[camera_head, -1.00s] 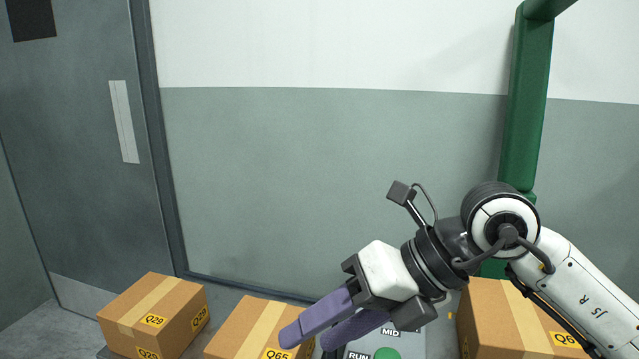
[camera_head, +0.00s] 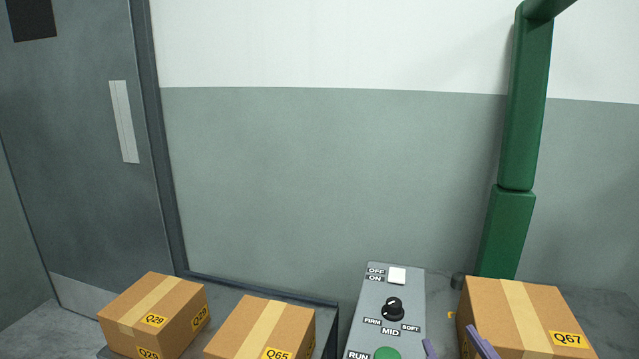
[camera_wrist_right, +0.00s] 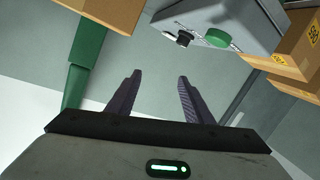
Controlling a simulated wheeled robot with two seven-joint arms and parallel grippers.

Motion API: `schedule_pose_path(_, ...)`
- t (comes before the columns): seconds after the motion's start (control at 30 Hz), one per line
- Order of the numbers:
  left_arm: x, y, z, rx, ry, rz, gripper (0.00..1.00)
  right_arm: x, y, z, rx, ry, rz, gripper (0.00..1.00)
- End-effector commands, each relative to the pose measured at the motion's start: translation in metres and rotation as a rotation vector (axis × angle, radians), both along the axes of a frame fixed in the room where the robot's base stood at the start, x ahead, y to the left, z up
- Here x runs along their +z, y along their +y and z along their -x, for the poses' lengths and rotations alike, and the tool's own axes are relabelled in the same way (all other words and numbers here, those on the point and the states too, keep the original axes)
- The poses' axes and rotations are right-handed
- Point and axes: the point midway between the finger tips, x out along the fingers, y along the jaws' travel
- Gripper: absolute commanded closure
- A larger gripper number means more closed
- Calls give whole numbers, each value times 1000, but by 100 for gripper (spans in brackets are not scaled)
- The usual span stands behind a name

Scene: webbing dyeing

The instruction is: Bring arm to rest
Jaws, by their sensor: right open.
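My right gripper (camera_head: 458,346) shows only as two purple fingertips at the bottom edge of the head view, between the grey control panel (camera_head: 408,315) and the box labelled Q67 (camera_head: 490,305). In the right wrist view its two purple fingers (camera_wrist_right: 155,98) stand apart with nothing between them. The panel has a white switch (camera_head: 397,275) by OFF and ON, a black knob (camera_head: 392,309) among FIRM, MID and SOFT, and a green button (camera_head: 387,354) by RUN. My right arm is otherwise out of the head view. My left gripper is not in view.
Boxes labelled Q29 (camera_head: 150,318) and Q65 (camera_head: 255,330) stand at the lower left. A green post (camera_head: 516,150) rises behind the Q67 box. A grey door (camera_head: 80,130) is at the left. The space before the wall (camera_head: 320,180) is clear.

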Motion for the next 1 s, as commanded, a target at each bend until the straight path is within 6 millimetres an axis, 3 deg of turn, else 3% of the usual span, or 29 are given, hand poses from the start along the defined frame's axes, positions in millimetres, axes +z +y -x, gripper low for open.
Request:
schedule_pose_path(0.03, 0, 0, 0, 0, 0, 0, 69, -35, -8, 18, -28, 126, -24, 53)
schedule_pose_path(0.1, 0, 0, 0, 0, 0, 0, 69, -78, -16, 46, -59, 295, -51, 53)
schedule_pose_path(0.2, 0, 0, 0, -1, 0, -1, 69, -122, -21, 85, -80, 491, -79, 53)
schedule_pose_path(0.3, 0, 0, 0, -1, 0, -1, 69, -153, -23, 122, -89, 648, -97, 53)
schedule_pose_path(0.5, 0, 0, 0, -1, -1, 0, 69, -190, -21, 184, -86, 885, -126, 53)
schedule_pose_path(0.7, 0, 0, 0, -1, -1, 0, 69, -212, -16, 244, -70, 1091, -147, 53)
schedule_pose_path(1.0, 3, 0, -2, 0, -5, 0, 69, -250, 5, 212, -5, 947, -185, 53)
